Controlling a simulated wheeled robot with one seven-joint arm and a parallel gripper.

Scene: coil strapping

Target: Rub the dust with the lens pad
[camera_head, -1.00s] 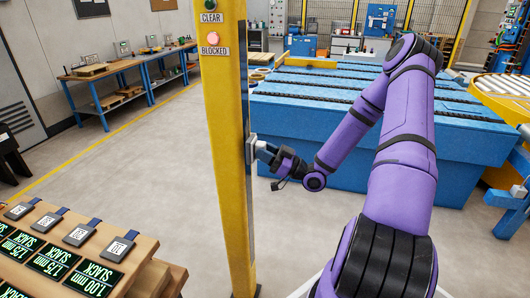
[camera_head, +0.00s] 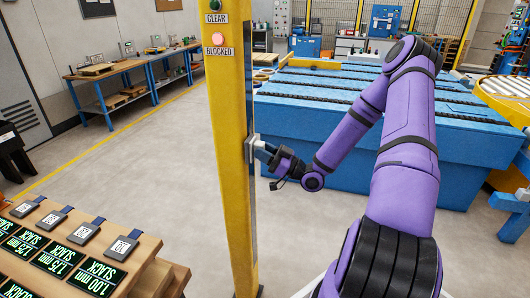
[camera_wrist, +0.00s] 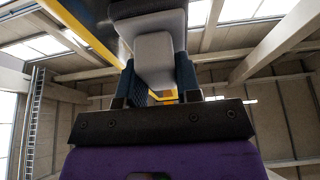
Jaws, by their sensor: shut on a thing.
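My gripper (camera_head: 264,150) is shut on the lens pad (camera_head: 251,147), a pale grey block with a darker face. The pad is held against or very near the dark strip (camera_head: 250,95) on the right side of the yellow post (camera_head: 228,180). In the wrist view the pad (camera_wrist: 153,58) sits between the two dark fingers of my gripper (camera_wrist: 157,78), with the yellow post running up behind it. Whether the pad touches the strip is hard to tell. The dust cannot be made out; the pad may cover it.
The BLOCKED lamp (camera_head: 218,38) on the post glows reddish. A wooden stand (camera_head: 140,264) with gauge tags and SLACK displays is at lower left. A blue slatted conveyor (camera_head: 350,165) stands behind my arm. Workbenches (camera_head: 120,75) line the back left. Grey floor is open between.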

